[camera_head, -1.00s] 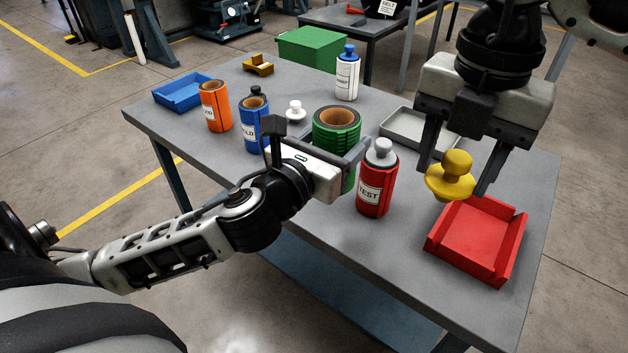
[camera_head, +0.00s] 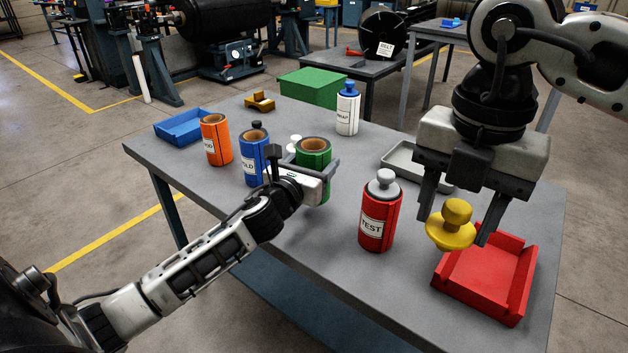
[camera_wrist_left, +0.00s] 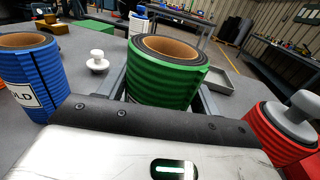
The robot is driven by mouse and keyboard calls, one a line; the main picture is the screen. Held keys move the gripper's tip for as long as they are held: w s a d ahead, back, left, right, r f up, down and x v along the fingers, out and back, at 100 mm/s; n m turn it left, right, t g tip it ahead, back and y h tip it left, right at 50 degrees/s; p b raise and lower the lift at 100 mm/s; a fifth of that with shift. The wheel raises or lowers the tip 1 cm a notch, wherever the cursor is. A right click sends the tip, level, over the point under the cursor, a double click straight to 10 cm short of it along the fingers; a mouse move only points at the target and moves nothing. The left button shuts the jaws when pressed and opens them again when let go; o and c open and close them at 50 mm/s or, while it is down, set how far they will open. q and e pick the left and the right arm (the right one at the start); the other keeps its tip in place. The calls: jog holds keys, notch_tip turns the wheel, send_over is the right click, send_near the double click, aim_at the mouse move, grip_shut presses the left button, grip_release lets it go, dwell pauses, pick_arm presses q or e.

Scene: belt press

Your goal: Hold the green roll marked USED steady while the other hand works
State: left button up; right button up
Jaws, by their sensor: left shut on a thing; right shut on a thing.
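The green roll (camera_head: 313,147) is upright, with a brown core open at its top. No USED label shows on the sides I see. My left gripper (camera_head: 316,163) is shut around the green roll, one finger on each side, as the left wrist view (camera_wrist_left: 165,85) also shows. Its base is hidden there, and I cannot tell whether it touches the table.
A red TEST roll (camera_head: 377,222) with a grey plug stands between the grippers. Blue (camera_head: 252,165), orange (camera_head: 216,140) and white (camera_head: 347,112) rolls stand farther back. A white plug (camera_wrist_left: 97,62) stands beside the green roll. A grey tray (camera_head: 400,160) lies behind the red roll.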

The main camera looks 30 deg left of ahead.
pick_arm(q)
jog(key=shift+w+a+f, duration=0.1)
jog(key=shift+w+f, duration=0.05)
jog(key=shift+w, duration=0.05)
jog(key=shift+w+a+f+b, duration=0.15)
jog(key=shift+f+b, duration=0.4)
jog(key=shift+f, duration=1.15)
jog(key=shift+f, duration=0.2)
jog(key=o, duration=1.4)
